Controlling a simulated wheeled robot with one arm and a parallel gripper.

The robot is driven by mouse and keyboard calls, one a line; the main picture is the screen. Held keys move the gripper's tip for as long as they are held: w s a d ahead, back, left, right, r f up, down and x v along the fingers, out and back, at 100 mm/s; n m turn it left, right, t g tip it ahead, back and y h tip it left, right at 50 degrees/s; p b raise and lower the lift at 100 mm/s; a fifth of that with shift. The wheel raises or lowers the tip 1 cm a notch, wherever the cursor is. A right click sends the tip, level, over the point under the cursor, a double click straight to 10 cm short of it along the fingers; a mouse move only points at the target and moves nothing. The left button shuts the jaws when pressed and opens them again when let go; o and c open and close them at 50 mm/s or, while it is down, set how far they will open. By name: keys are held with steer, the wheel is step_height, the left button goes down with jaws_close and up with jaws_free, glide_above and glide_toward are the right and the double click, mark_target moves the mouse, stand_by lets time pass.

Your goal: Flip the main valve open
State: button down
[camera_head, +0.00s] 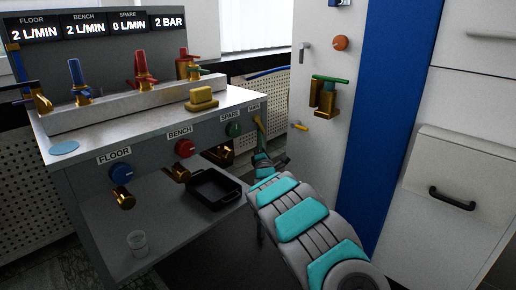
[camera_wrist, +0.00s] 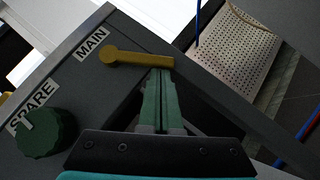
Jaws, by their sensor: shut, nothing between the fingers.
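The main valve is a yellow lever (camera_wrist: 138,58) on the dark front panel, beside the MAIN label (camera_wrist: 91,45). In the wrist view its round pivot is at the left and its handle points right. In the head view the lever (camera_head: 259,125) is at the right end of the bench front. My gripper (camera_wrist: 161,72) is shut and empty, its green fingertips just below the lever's free end in the wrist view. I cannot tell whether they touch it. In the head view my gripper (camera_head: 262,158) is small and partly hidden by my arm.
The green SPARE knob (camera_wrist: 46,133) is left of the lever. Red BENCH (camera_head: 184,148) and blue FLOOR (camera_head: 121,173) knobs follow along the panel. A black tray (camera_head: 213,188) and a clear cup (camera_head: 138,243) are on the lower shelf. A white cabinet (camera_head: 322,60) stands close on the right.

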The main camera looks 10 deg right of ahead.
steer(key=shift+w+d+r+n+t+y+b, duration=0.1)
steer(key=shift+w+d+n+t+y+b, duration=0.25)
steer(key=shift+n+b, duration=0.4)
steer(key=shift+y, duration=0.25)
steer(key=shift+s, duration=0.1)
